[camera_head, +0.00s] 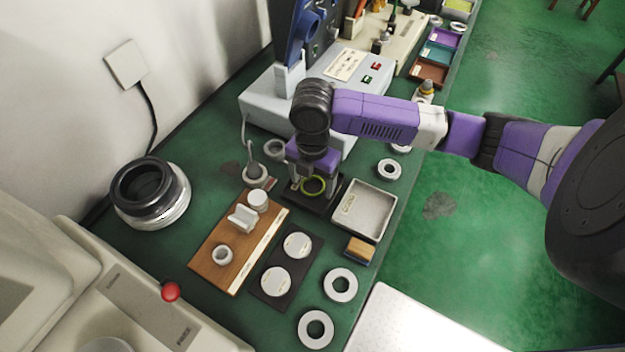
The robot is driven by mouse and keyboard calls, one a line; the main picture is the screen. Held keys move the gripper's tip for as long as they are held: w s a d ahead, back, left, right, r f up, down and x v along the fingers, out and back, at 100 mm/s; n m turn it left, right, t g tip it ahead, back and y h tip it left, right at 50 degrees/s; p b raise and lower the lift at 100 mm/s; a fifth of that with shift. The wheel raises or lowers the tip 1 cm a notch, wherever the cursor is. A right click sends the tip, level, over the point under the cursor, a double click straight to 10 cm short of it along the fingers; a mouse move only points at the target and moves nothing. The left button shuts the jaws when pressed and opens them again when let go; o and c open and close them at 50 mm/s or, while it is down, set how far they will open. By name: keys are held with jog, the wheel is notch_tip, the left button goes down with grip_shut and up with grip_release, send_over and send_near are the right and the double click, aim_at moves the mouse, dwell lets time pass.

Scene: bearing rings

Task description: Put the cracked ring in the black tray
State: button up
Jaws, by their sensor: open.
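My gripper (304,184) points down over the black tray (322,207), with its fingers apart. Pale grey rings lie on the green bench: one (389,168) right of the gripper, and two near the front, (341,285) and (316,329). No crack can be made out on any ring at this size. My gripper and wrist hide part of the black tray.
A grey metal tray (385,189) stands right of the black tray. A wooden board (212,236) with small parts and a dark mat (270,257) with two white discs lie in front. A pale blue machine (258,99) stands behind. A brown block (359,250) lies nearby.

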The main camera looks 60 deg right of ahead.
aim_at(312, 185)
notch_tip(312, 185, up, 12)
jog(key=w+a+r+m+t+y, duration=0.35)
jog(key=w+a+r, duration=0.2)
jog(key=a, duration=0.45)
jog(key=w+a+r+m+t+y, duration=0.2)
jog(key=w+a+r+m+t, duration=0.25)
jog(key=a, duration=0.65)
jog(key=w+a+r+m+t+y, duration=0.1)
jog(key=w+a+r+t+y, duration=0.3)
jog(key=w+a, duration=0.45)
jog(key=s+d+f+m+t+h, duration=0.2)
jog(key=s+f+m+h, duration=0.3)
jog(key=s, duration=0.4)
jog(key=s+d+f+m+t+h, duration=0.15)
jog(key=s+f+m+h, duration=0.25)
jog(key=s+f+m, duration=0.45)
jog(key=s+d+n, duration=0.2)
jog(key=s+d, duration=0.2)
jog(key=s, duration=0.5)
jog(key=s+d+r+n, duration=0.1)
jog(key=s+d+n, duration=0.1)
jog(key=s, duration=0.8)
jog(key=shift+s+d+r+g, duration=0.15)
jog(key=shift+s+d+g, duration=0.15)
jog(key=shift+d, duration=0.55)
jog(key=shift+h, duration=0.25)
